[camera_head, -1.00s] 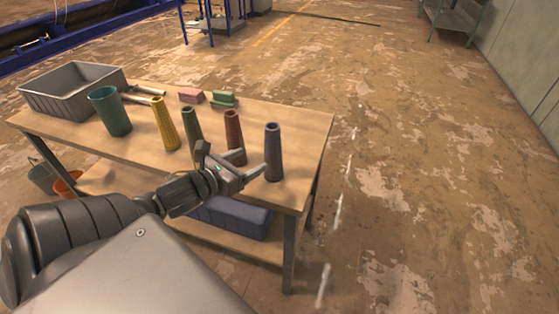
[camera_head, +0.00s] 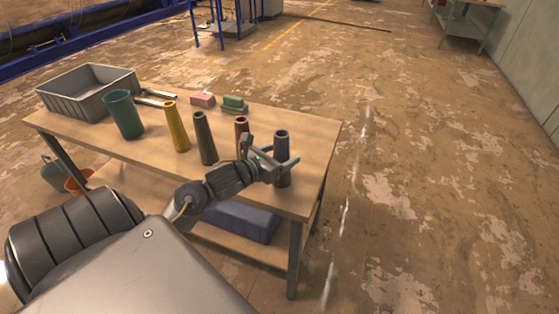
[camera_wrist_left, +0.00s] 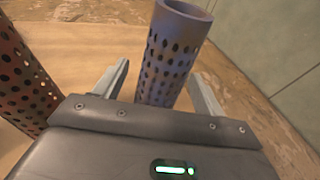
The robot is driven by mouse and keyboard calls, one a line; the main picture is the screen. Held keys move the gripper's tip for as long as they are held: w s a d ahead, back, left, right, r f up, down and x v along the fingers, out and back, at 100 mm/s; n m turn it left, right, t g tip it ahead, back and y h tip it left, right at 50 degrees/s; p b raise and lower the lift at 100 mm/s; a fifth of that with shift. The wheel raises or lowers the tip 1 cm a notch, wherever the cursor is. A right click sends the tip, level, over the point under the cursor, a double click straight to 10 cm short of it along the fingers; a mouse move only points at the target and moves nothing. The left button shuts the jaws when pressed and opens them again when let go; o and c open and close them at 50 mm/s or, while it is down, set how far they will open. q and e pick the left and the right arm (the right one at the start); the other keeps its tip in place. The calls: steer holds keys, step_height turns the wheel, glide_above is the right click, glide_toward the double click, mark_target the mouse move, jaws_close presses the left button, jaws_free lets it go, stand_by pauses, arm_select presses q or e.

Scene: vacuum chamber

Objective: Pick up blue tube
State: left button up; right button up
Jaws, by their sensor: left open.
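The blue tube (camera_head: 282,147) stands upright near the right end of the wooden table, a grey-blue hollow cone with holes. It also shows in the left wrist view (camera_wrist_left: 172,55). My left gripper (camera_head: 279,163) is open at the tube, its fingers (camera_wrist_left: 162,88) on either side of it in the wrist view, with gaps that look clear. I cannot tell whether a finger touches it. The gripper partly hides the tube's lower part in the head view. My right gripper is not in view.
A red tube (camera_head: 241,126) stands close left of the gripper; it also shows in the wrist view (camera_wrist_left: 22,80). A dark green tube (camera_head: 205,138), a yellow tube (camera_head: 176,127), a green cup (camera_head: 123,115) and a grey bin (camera_head: 88,92) stand further left. Pink (camera_head: 203,100) and green blocks (camera_head: 235,104) lie behind.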

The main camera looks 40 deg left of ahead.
arm_select(q)
steer(key=shift+w+f, duration=0.25)
steer(key=shift+w, duration=0.7)
steer(key=c, duration=1.1)
steer(key=shift+r, duration=0.1)
